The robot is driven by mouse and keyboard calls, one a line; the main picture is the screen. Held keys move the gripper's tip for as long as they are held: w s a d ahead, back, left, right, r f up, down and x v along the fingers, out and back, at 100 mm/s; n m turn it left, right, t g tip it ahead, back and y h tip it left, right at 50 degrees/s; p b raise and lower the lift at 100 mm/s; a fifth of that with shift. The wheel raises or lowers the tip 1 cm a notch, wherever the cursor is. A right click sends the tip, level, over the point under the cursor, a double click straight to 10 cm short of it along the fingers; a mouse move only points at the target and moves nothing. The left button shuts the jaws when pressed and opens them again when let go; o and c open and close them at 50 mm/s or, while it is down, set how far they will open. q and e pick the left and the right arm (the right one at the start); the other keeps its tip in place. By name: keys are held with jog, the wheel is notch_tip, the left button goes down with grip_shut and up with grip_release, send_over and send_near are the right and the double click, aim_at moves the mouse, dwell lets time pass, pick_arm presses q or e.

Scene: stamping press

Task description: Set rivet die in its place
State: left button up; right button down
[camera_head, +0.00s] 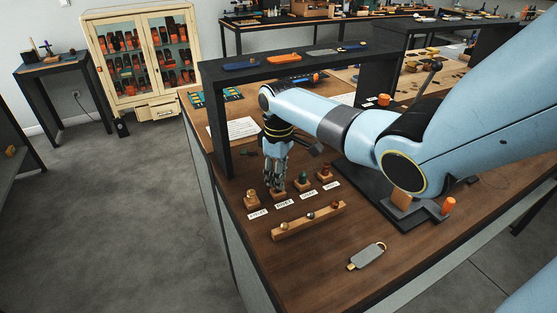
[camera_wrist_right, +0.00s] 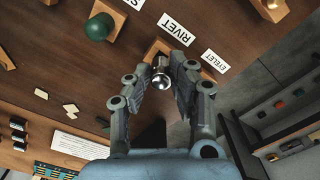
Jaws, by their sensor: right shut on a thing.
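My right gripper (camera_head: 275,188) points down over the small wooden block behind the RIVET label (camera_head: 284,203). In the right wrist view its fingers (camera_wrist_right: 160,82) are shut on a small shiny metal die (camera_wrist_right: 159,76), the rivet die. The wooden block (camera_wrist_right: 152,47) shows just beyond the die, beside the RIVET label (camera_wrist_right: 178,28). I cannot tell whether the die touches the block or hangs above it. In the head view the fingers hide the die. My left gripper is not in view.
Neighbouring blocks hold a green knob (camera_head: 303,177), a reddish one (camera_head: 325,172) and a copper-coloured one (camera_head: 251,193). A wooden rail (camera_head: 295,227) with small dies lies in front. A grey tagged key-like item (camera_head: 367,256) lies near the table edge. A black shelf frame (camera_head: 216,130) stands behind.

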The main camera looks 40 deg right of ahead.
jog(key=shift+f+b, duration=0.45)
jog(key=shift+f, duration=0.25)
jog(key=shift+f, duration=0.2)
jog(key=c, duration=1.1)
grip_release()
jog(key=shift+r, duration=0.15)
notch_tip(320, 180, up, 12)
jog(key=shift+f, duration=0.15)
